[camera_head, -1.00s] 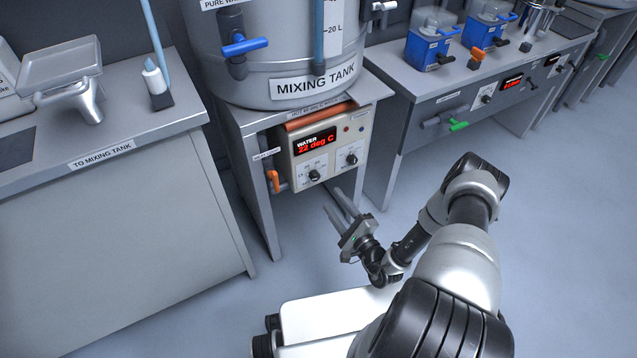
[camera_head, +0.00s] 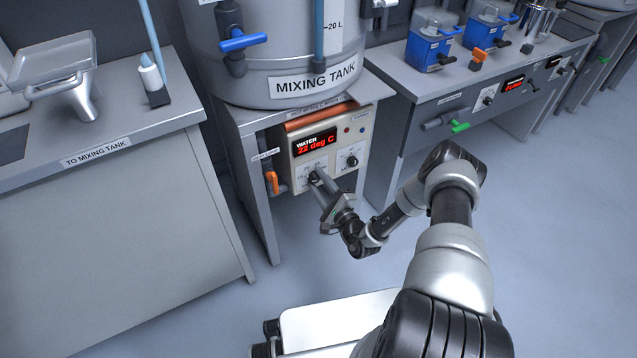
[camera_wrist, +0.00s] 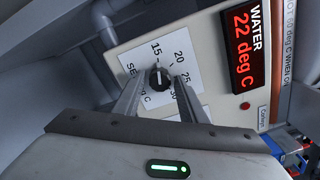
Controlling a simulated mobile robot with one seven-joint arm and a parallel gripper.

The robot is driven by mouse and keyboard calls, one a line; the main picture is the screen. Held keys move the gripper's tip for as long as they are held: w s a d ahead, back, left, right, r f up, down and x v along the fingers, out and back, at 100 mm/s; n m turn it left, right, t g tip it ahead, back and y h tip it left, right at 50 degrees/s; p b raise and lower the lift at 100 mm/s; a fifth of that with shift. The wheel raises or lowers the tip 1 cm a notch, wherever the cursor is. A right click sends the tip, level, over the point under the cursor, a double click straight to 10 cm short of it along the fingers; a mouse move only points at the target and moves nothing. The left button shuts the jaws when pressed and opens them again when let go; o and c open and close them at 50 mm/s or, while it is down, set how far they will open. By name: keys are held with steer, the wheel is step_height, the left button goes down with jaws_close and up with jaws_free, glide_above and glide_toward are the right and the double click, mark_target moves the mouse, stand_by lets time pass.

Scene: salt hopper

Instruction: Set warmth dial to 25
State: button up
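The warmth dial is a black knob (camera_wrist: 159,79) on a white scale plate marked 15, 20, 25 and 30 in the wrist view. Its pale mark points roughly toward 15. My gripper (camera_head: 317,177) is at the dial in the head view and hides most of it. In the wrist view, the fingers of my gripper (camera_wrist: 159,82) stand apart on either side of the knob, with a gap showing; contact is not visible. The red display (camera_wrist: 243,48) reads "WATER 22 deg C", and the display also shows in the head view (camera_head: 316,142).
The control box sits under the mixing tank (camera_head: 290,85). A second knob (camera_head: 351,160) is to the right of the dial. An orange-handled valve (camera_head: 272,182) is close on the left. A table leg (camera_head: 258,205) stands left of the box.

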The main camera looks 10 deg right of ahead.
steer(key=c, duration=0.7)
steer(key=shift+c, duration=0.2)
steer(key=shift+m, duration=0.3)
steer(key=m, duration=1.3)
steer(key=shift+s+f+p, duration=0.1)
steer(key=shift+p, duration=0.2)
steer(key=m, duration=0.6)
steer(key=shift+a, duration=0.1)
